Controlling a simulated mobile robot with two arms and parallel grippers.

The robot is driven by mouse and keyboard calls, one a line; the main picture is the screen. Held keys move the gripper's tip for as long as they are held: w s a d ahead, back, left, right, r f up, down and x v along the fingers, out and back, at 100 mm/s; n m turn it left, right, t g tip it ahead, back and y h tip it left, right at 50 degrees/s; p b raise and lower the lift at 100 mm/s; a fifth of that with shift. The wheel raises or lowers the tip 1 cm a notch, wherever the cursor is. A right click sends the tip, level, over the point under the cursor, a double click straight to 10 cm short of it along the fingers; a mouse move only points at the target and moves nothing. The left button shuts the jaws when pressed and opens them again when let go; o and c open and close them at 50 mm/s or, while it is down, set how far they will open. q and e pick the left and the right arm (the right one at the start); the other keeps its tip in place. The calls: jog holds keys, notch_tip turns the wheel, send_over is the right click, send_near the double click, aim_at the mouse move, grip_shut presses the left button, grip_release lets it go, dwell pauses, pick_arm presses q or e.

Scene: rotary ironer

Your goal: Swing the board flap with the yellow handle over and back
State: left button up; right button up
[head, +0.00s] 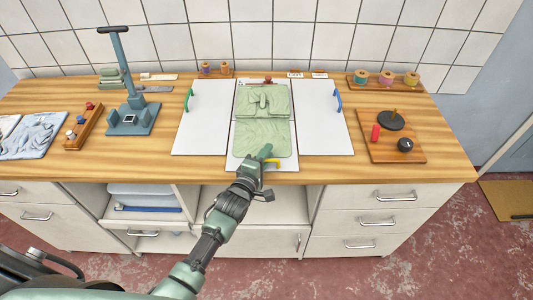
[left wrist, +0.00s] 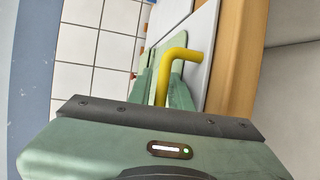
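The folding board lies open on the wooden counter, with a left flap (head: 205,128), a right flap (head: 326,128) and a middle part. The yellow handle (head: 273,163) is at the front end of the narrow middle flap (head: 246,164). A green folded garment (head: 262,135) lies flat along the middle. My left gripper (head: 265,153) is at that front end. In the left wrist view the bent yellow handle (left wrist: 163,80) lies between the left fingers (left wrist: 165,88), which look closed on it. My right gripper is not in view.
The left flap has a green handle (head: 189,98), the right flap a blue one (head: 338,99). A blue-grey stand (head: 133,118) is to the left, a wooden board with knobs (head: 390,140) to the right. Spools (head: 386,79) stand at the back near the tiled wall.

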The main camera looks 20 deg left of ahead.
pick_arm(q)
grip_shut()
dwell(1.4)
